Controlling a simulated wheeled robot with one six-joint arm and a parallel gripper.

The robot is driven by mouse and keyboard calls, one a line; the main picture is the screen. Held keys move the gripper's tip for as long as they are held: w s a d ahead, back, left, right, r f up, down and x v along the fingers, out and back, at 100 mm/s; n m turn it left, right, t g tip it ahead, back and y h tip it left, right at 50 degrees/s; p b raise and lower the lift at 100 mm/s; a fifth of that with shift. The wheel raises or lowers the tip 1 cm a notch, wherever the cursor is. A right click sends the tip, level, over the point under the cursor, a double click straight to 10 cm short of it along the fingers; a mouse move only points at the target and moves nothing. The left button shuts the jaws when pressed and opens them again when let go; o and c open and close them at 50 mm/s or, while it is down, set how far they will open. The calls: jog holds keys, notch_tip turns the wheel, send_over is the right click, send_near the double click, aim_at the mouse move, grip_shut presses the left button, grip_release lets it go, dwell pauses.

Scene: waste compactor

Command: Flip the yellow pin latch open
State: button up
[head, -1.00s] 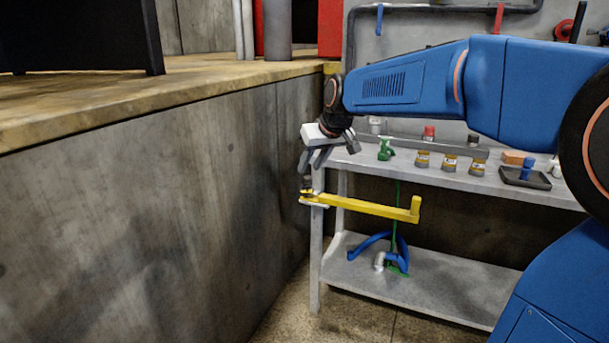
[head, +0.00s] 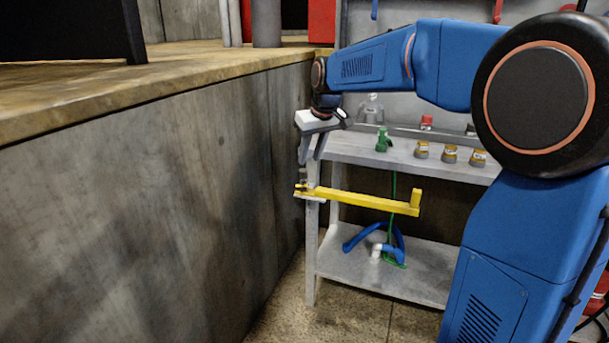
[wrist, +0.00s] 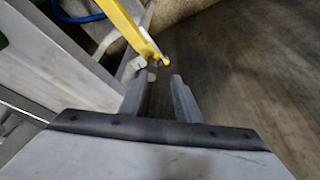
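The yellow pin latch (head: 365,202) is a long yellow bar at the left front of the metal bench in the head view. It lies roughly level, with a short upright block at its right end. My gripper (head: 308,172) points down just above the bar's left end. In the wrist view, my gripper's (wrist: 163,75) two fingers are apart with nothing visible between them. The yellow latch's small knobbed end (wrist: 155,50) shows just beyond the fingertips there. I cannot tell whether a finger touches it.
A metal bench (head: 400,168) holds a green bottle (head: 382,140) and several small jars. Its lower shelf (head: 410,275) carries a blue curved object (head: 370,238). A tall concrete wall (head: 150,200) stands close on the left of my gripper. Floor shows between wall and bench.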

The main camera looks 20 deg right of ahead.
aim_at(303, 179)
jog(key=x, duration=0.9)
grip_shut()
